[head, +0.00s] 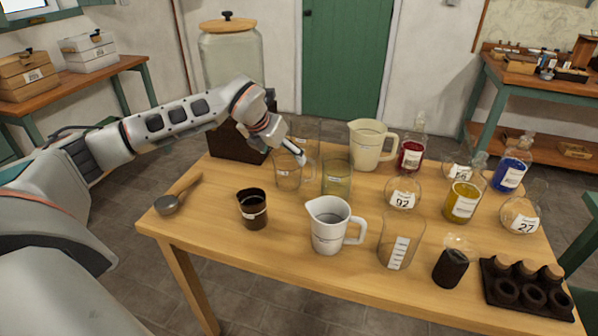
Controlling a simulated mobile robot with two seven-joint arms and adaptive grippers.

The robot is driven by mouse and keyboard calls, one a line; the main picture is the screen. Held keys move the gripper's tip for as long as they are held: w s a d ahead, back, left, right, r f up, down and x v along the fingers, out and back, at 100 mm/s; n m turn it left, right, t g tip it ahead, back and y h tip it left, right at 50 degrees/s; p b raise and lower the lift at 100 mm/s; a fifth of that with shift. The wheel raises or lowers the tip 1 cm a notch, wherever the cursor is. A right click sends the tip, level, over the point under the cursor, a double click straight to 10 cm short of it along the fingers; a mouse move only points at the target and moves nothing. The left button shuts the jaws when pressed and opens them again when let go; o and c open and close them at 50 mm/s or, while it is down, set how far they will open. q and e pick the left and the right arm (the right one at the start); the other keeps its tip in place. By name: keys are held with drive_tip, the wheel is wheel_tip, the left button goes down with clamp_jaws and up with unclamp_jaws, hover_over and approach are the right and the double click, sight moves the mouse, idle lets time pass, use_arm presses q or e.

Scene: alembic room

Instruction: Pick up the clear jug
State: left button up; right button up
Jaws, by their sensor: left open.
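The clear jug (287,181) appears to be the see-through vessel with a handle on its right, standing upright on the wooden table left of the middle. My left gripper (294,153) is at its rim, reaching down from the upper left. The gripper is open; whether its fingers touch the jug or its handle I cannot tell. My right gripper is not in view.
A greenish glass (337,179) stands close right of the jug, and a clear glass (305,131) stands behind. A cream jug (369,146), a white jug (329,228) and a dark cup (253,210) are nearby. A ladle (168,204) lies at the left end.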

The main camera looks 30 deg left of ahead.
use_arm(q)
drive_tip(key=shift+x, duration=3.85)
drive_tip(key=shift+s, duration=0.2)
drive_tip(key=c, duration=1.4)
drive_tip(key=shift+c, duration=0.8)
drive_tip(key=shift+a+r, duration=0.1)
drive_tip(key=shift+r, duration=0.05)
